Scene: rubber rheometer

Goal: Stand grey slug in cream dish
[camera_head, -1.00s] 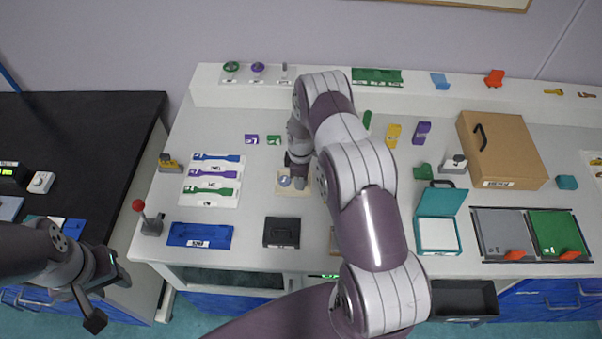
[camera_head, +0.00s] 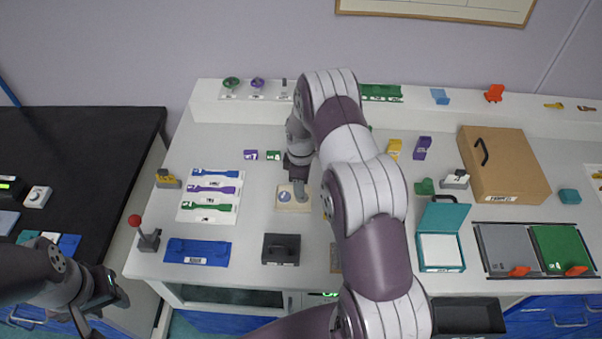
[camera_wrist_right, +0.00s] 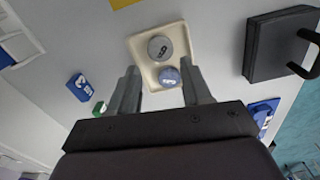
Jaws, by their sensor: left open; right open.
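The cream dish (camera_wrist_right: 142,50) is a shallow square tray, in the middle of the right wrist view. The grey slug (camera_wrist_right: 160,47), a short round piece with a dark mark on its top face, is in the dish and looks upright. A round blue-grey disc (camera_wrist_right: 169,77) shows beside it, nearer my fingers. My right gripper (camera_wrist_right: 161,84) is open, its fingers apart on either side of the disc and clear of the slug. In the head view the dish (camera_head: 283,206) is partly covered by my right gripper (camera_head: 299,193). My left gripper (camera_head: 106,304) is open and empty at lower left.
A black lidded box (camera_head: 281,250) stands in front of the dish. A rack of colored strips (camera_head: 187,212) and a blue tray (camera_head: 197,252) are to the left. Small purple (camera_head: 251,155) and green (camera_head: 273,155) blocks lie behind. A teal open box (camera_head: 441,262) is right.

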